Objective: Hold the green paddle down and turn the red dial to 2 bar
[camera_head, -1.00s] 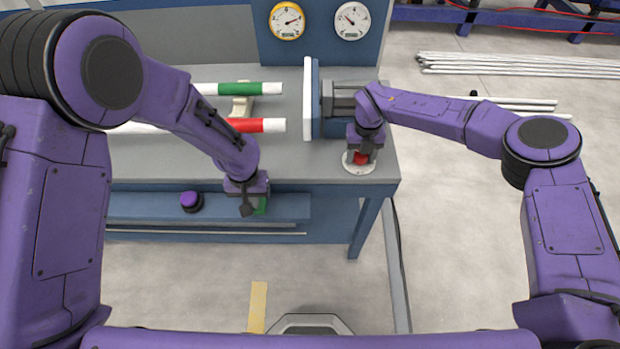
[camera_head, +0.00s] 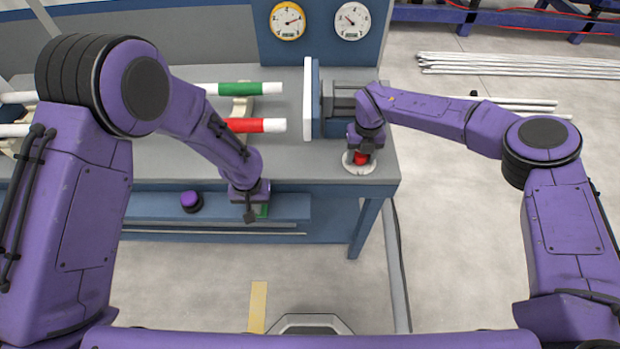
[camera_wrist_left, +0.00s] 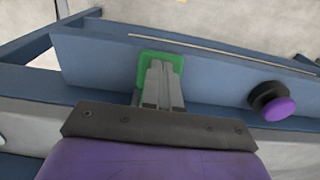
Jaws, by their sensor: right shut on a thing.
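The green paddle (camera_head: 263,211) sits on the blue lower rail of the bench, mostly hidden by my left gripper (camera_head: 250,213). In the left wrist view the green paddle (camera_wrist_left: 177,62) shows around the fingertips of my left gripper (camera_wrist_left: 158,68). Its fingers are together and lie over the paddle; I cannot tell how hard they press. The red dial (camera_head: 362,159) is on a round white plate (camera_head: 359,168) at the bench's front right corner. My right gripper (camera_head: 363,150) is above it, shut on the dial. The dial's scale is not readable.
A purple knob (camera_head: 191,201) is on the rail left of the paddle and also shows in the wrist view (camera_wrist_left: 272,101). Two gauges, yellow-rimmed (camera_head: 287,21) and white (camera_head: 351,20), are on the back panel. Green-banded (camera_head: 235,89) and red-banded (camera_head: 256,125) pipes lie on the bench.

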